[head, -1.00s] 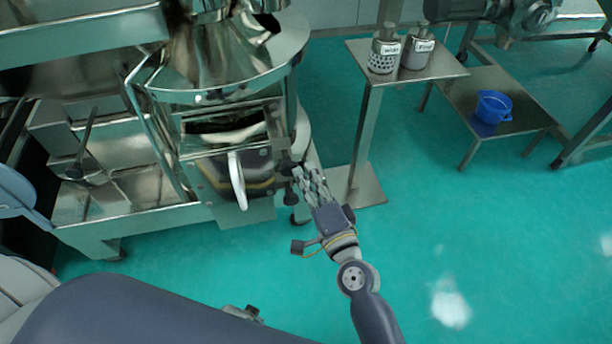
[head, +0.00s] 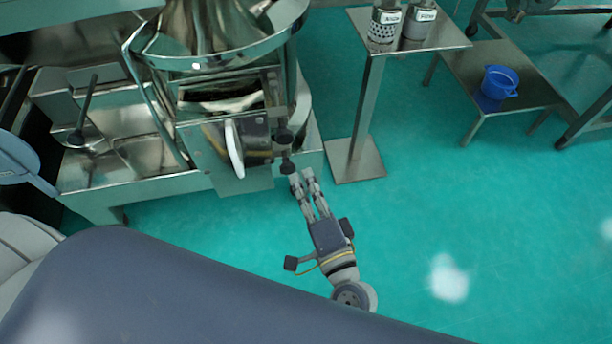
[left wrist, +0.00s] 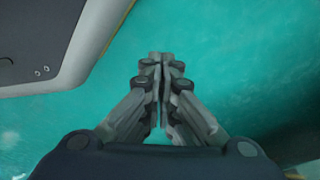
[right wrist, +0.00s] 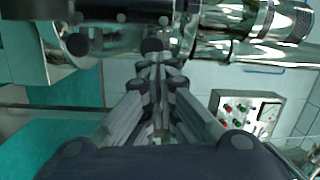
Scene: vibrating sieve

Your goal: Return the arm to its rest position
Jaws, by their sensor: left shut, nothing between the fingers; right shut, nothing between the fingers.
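My right gripper (head: 303,180) is shut and empty in the head view. Its fingertips are just below the dark knobs (head: 285,150) on the front of the steel sieve machine (head: 225,185). In the right wrist view the shut fingers (right wrist: 158,58) point toward the machine's metal parts; I cannot tell whether they touch. My left gripper (left wrist: 160,58) is shut and empty in the left wrist view, over bare green floor. It does not show clearly in the head view.
A steel stand (head: 366,110) with two labelled bottles is right of the machine. A lower steel table (head: 530,95) holds a blue bucket (head: 497,82). A control box with coloured buttons (right wrist: 245,112) shows in the right wrist view. Green floor (head: 450,220) is clear at right.

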